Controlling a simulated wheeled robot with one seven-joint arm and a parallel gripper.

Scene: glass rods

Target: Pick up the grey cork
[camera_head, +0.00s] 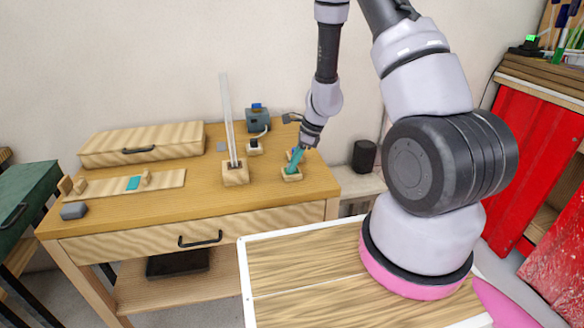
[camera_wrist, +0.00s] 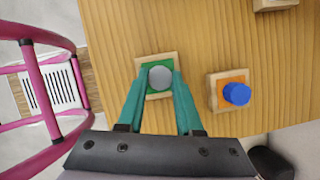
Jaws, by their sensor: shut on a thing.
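The grey cork (camera_wrist: 161,77) shows as a round grey top between my gripper's fingertips in the wrist view. It is over a small wooden block with a green top (camera_wrist: 144,69). My gripper (camera_wrist: 160,82) has teal fingers and is shut on the cork. I cannot tell whether the cork is lifted off the block. In the head view my gripper (camera_head: 294,160) reaches down at the right part of the wooden table, and its fingers hide the cork.
A blue cork (camera_wrist: 237,93) on an orange-topped block (camera_wrist: 216,93) stands close to the right in the wrist view. In the head view, a tall glass rod (camera_head: 227,120) stands in a wooden block (camera_head: 235,175) left of my gripper. The table's front middle is clear.

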